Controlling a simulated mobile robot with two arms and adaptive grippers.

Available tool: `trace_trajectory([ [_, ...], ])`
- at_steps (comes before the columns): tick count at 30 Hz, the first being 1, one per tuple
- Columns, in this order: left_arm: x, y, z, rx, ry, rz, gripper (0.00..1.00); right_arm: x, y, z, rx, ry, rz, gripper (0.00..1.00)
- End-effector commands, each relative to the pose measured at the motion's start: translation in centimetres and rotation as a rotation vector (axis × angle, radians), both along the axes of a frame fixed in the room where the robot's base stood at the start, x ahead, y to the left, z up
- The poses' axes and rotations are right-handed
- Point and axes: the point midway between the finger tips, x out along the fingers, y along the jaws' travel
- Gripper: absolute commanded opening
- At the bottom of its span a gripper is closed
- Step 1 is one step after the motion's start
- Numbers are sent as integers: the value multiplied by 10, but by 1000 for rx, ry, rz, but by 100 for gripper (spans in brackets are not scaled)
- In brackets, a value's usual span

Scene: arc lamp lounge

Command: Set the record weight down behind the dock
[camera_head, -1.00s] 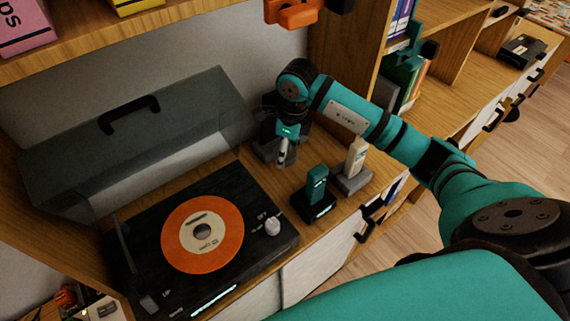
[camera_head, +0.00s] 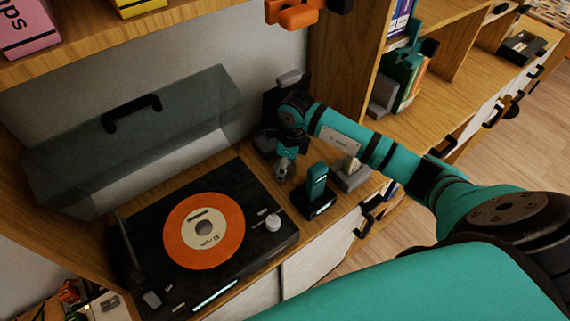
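The dock (camera_head: 318,207) is a small black base with a teal handset (camera_head: 317,181) standing in it, right of the turntable (camera_head: 262,243). My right arm reaches in from the right, over the area behind the dock. My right gripper (camera_head: 281,172) points down just behind and left of the dock, close to the shelf top. Small grey metallic parts show at its tip. I cannot tell whether they are its fingers or the record weight, nor whether it is open or shut. I cannot make out the record weight elsewhere. My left gripper is not in view.
An orange record (camera_head: 203,231) lies on the turntable, and a clear lid (camera_head: 140,140) stands behind it. A second grey dock (camera_head: 351,177) stands right of the teal handset, partly under my arm. An orange and black object (camera_head: 292,15) hangs above.

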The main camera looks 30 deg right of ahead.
Motion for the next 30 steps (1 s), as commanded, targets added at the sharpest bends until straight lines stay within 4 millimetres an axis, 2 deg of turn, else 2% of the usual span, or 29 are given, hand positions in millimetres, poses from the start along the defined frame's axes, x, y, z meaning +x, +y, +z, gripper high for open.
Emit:
trace_trajectory([
  [1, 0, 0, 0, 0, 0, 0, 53, 0, 0, 1, 0, 0, 0, 68],
  [4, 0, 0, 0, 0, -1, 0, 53, 0, 0, 1, 0, 0, 0, 81],
  [5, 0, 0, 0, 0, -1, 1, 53, 0, 0, 1, 0, 0, 0, 82],
  [16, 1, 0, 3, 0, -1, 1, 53, 0, -1, 8, 0, -1, 0, 82],
  [20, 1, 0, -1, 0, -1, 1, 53, -1, -3, 28, -1, -6, 1, 82],
  [30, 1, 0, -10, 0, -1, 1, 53, -7, -9, 99, -2, -5, 1, 82],
])
